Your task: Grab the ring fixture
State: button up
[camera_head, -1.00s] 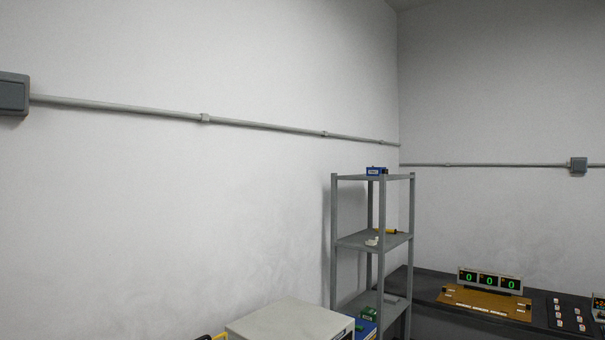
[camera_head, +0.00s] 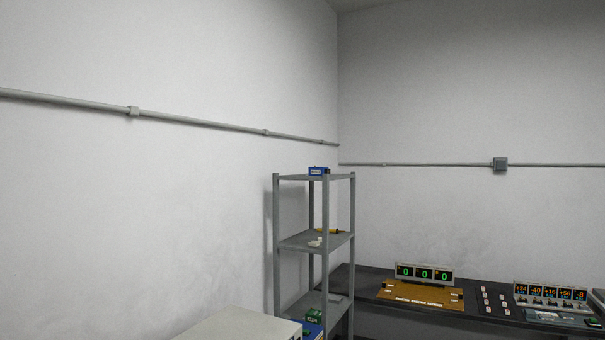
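I cannot make out a ring fixture for certain in the head view. A small pale object (camera_head: 315,242) lies on the middle shelf of the grey rack, with a yellow and dark item (camera_head: 328,231) behind it; both are too small to identify. My gripper is not in view.
A grey shelf rack (camera_head: 276,243) stands in the corner, with a blue box (camera_head: 318,171) on top and green (camera_head: 314,313) and blue items low down. A dark bench (camera_head: 365,285) on the right bears an orange board (camera_head: 400,294), a green-digit display (camera_head: 425,273) and an orange-digit display (camera_head: 549,292). A pale cabinet top (camera_head: 235,327) is at the bottom.

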aim_at(315, 171)
jog(key=l, duration=0.35)
jog(key=i+l+u, duration=0.1)
jog(key=l, duration=0.25)
jog(key=i+l+u, duration=0.1)
jog(key=l, duration=0.25)
jog(key=i+l+u, duration=0.15)
jog(key=l, duration=0.2)
jog(key=i+l+u, duration=0.15)
jog(key=l, duration=0.2)
jog(key=i+l+u, duration=0.15)
jog(key=l, duration=0.2)
jog(key=i+l+u, duration=0.15)
jog(key=l, duration=0.2)
jog(key=i+l+u, duration=0.15)
jog(key=l, duration=0.2)
jog(key=i+l+u, duration=0.15)
jog(key=l, duration=0.25)
jog(key=i+l+u, duration=0.15)
jog(key=l, duration=0.2)
jog(key=i+l+u, duration=0.15)
jog(key=l, duration=0.2)
jog(key=i+l+u, duration=0.1)
jog(key=l, duration=0.25)
jog(key=i+l+u, duration=0.15)
jog(key=l, duration=0.25)
jog(key=i+l+u, duration=0.15)
jog(key=l, duration=0.2)
jog(key=k, duration=0.05)
